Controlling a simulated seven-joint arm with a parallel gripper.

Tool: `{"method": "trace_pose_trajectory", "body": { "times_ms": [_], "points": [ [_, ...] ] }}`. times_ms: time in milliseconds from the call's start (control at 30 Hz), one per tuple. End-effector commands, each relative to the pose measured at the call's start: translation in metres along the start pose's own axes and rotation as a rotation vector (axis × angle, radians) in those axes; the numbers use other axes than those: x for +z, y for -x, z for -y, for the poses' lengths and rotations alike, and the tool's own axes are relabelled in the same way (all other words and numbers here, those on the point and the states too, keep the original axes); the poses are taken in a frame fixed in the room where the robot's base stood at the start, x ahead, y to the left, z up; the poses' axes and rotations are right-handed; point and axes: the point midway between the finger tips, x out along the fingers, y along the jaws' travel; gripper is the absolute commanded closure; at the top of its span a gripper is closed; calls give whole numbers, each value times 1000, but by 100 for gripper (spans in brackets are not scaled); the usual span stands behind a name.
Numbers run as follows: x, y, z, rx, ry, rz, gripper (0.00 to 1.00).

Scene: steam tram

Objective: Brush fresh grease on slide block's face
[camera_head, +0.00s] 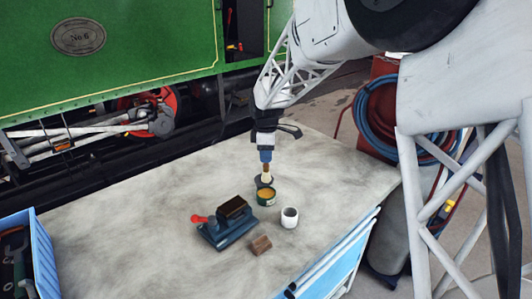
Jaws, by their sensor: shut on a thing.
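My gripper (265,146) points down above the table, shut on a brush (266,172) with pale bristles at its lower end. The bristle tip is just above or behind the rim of a small green tin (265,198) with yellow-orange grease in it; I cannot tell whether they touch. Left of the tin, a dark brown block (233,208), which looks like the slide block, sits upon a blue holder (227,233) with a red-ended handle (198,219). The block's face is too small to tell any grease on it.
A white cup (289,217) stands right of the tin. A small brown block (260,245) lies in front. A blue crate (42,254) with tools is at the left edge. The grey tabletop (130,215) is clear between crate and holder. A green tram (130,50) stands behind.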

Motion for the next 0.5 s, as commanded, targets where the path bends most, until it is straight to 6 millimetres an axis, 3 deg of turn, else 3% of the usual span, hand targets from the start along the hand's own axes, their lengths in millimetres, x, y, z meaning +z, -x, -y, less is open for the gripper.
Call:
{"method": "trace_pose_trajectory", "body": {
  "times_ms": [500],
  "points": [
    [0, -38, 0, 0, 0, 0, 97]
  ]
}}
